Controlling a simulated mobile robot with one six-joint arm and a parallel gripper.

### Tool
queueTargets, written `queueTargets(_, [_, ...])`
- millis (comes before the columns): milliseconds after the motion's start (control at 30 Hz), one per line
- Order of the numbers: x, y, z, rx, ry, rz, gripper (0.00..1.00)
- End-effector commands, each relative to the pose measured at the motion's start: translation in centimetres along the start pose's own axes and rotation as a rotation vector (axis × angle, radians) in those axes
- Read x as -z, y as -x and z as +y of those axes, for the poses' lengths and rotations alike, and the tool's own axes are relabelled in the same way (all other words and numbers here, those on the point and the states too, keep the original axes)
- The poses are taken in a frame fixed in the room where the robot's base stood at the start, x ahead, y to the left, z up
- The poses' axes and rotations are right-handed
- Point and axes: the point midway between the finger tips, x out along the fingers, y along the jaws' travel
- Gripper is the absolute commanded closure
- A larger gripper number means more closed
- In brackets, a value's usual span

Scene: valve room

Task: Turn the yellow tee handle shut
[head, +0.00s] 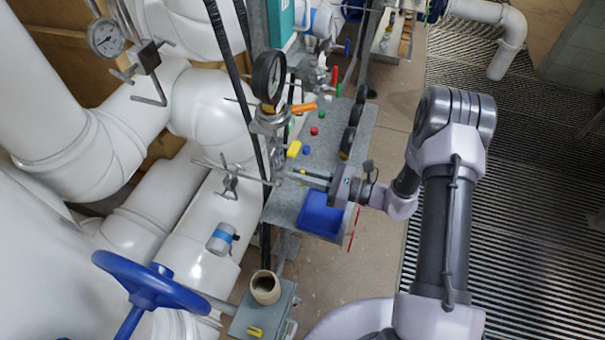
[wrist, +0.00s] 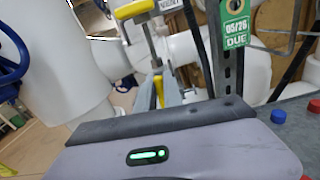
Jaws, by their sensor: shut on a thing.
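The yellow tee handle shows as a narrow yellow piece (wrist: 158,92) between my fingers in the wrist view. In the head view only a small yellow bit (head: 302,172) of it shows at my fingertips. My gripper (head: 297,174) reaches in from the right, low over the grey bench, and is shut on the handle. In the wrist view the fingertips (wrist: 166,88) point away from me beside a metal stem. A wider yellow piece (wrist: 134,9) sits above; I cannot tell whether it belongs to the same handle. My fingers hide part of the handle.
A pressure gauge (head: 269,77) and an orange lever (head: 303,107) stand just behind. A blue bin (head: 320,214) lies below my gripper. White pipes and a blue handwheel (head: 150,282) fill the left. A green tag (wrist: 235,22) hangs on a slotted post.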

Motion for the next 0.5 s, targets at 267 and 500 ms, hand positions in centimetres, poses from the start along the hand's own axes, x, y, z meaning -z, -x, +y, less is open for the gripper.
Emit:
queueTargets(267, [-0.02, 0.01, -0.28, 0.0, -0.213, 0.001, 1.0])
queueTargets(500, [0.1, 0.02, -0.59, 0.0, -0.442, 0.001, 1.0])
